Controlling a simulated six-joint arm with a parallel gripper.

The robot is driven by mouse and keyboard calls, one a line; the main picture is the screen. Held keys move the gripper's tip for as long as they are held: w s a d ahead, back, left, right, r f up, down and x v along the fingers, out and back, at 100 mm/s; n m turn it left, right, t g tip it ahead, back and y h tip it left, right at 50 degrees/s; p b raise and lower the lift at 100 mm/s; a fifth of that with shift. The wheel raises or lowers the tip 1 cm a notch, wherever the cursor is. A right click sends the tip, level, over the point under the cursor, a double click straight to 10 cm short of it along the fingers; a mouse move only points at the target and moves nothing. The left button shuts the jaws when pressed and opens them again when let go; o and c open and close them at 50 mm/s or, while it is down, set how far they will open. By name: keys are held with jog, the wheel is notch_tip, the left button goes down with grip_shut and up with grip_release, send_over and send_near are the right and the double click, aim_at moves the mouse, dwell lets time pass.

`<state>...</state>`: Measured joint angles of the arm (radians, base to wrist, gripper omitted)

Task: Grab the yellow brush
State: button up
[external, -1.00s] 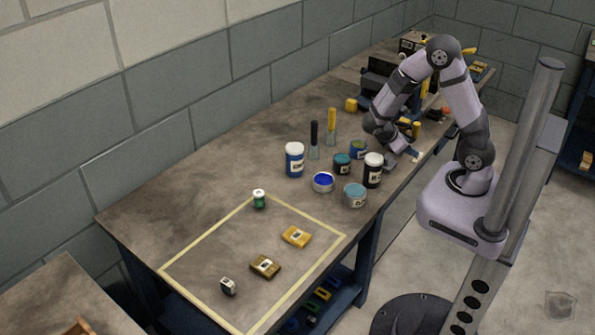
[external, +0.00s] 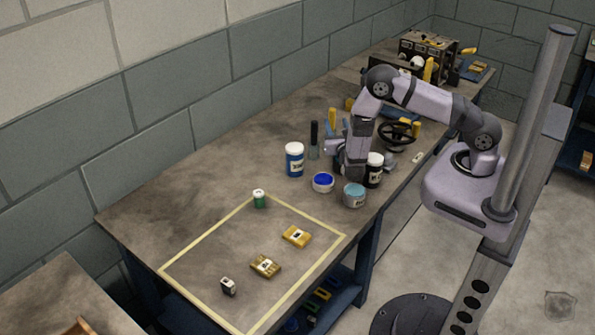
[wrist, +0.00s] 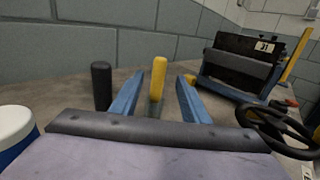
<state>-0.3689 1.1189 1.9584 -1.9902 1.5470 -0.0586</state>
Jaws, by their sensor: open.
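The yellow brush (external: 332,118) stands upright on the workbench, handle up, partly hidden behind my gripper in the external view. In the wrist view the yellow brush (wrist: 158,78) stands ahead, between the two blue fingers as seen from the camera. My gripper (wrist: 158,85) is open with nothing between the fingers that I can see touching them. In the external view my gripper (external: 335,140) is low over the bench, close to the brush. Whether the handle is fully between the fingertips cannot be told.
A black-handled brush (wrist: 101,86) stands just left of the yellow one. A blue jar with a white lid (external: 294,160), an open blue paint tin (external: 323,182), a teal tin (external: 354,195) and a dark jar (external: 374,169) crowd nearby. A black handwheel (wrist: 279,127) is at right.

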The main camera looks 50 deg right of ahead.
aim_at(333, 114)
jog(key=shift+p+x, duration=0.3)
jog(key=shift+x, duration=0.8)
jog(key=shift+w+d+r, duration=0.15)
jog(key=shift+d+r, duration=0.05)
jog(key=shift+r, duration=0.05)
jog(key=p+x, duration=0.2)
jog(key=x, duration=0.1)
jog(key=shift+w+r, duration=0.1)
jog(key=shift+r, duration=0.15)
jog(key=shift+w+d+f, duration=0.1)
jog(key=shift+w+d, duration=0.35)
jog(key=shift+w, duration=0.1)
grip_shut()
